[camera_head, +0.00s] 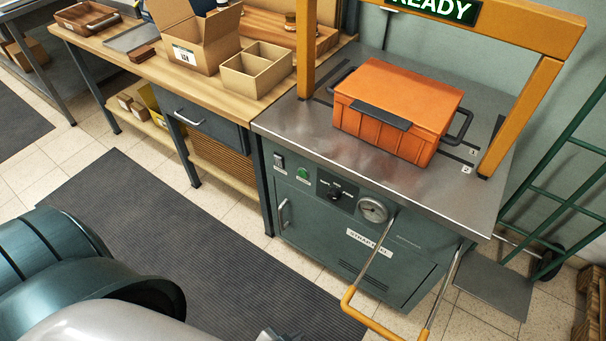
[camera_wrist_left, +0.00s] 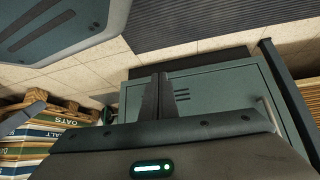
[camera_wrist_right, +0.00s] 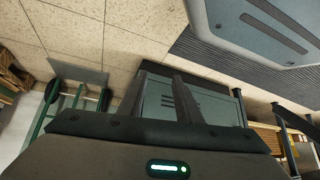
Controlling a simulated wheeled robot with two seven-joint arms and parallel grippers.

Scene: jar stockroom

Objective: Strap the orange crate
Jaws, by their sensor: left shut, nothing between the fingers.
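The orange crate (camera_head: 397,108), lidded with dark handles, sits on the steel top of the strapping machine (camera_head: 340,238), under its yellow-orange arch (camera_head: 520,115). A sign on the arch reads READY. A bar with a yellow grip (camera_head: 372,318) sticks out low in front. My left gripper (camera_head: 272,336) barely shows at the bottom edge; its fingers (camera_wrist_left: 160,95) are together and empty. My right gripper (camera_wrist_right: 160,95) has its fingers apart, empty, and faces the machine's cabinet.
A wooden bench (camera_head: 160,72) left of the machine holds an open carton (camera_head: 207,45), a divided box (camera_head: 257,72) and trays. A green hand truck (camera_head: 570,185) stands at the right. A dark mat (camera_head: 190,235) covers the clear floor in front.

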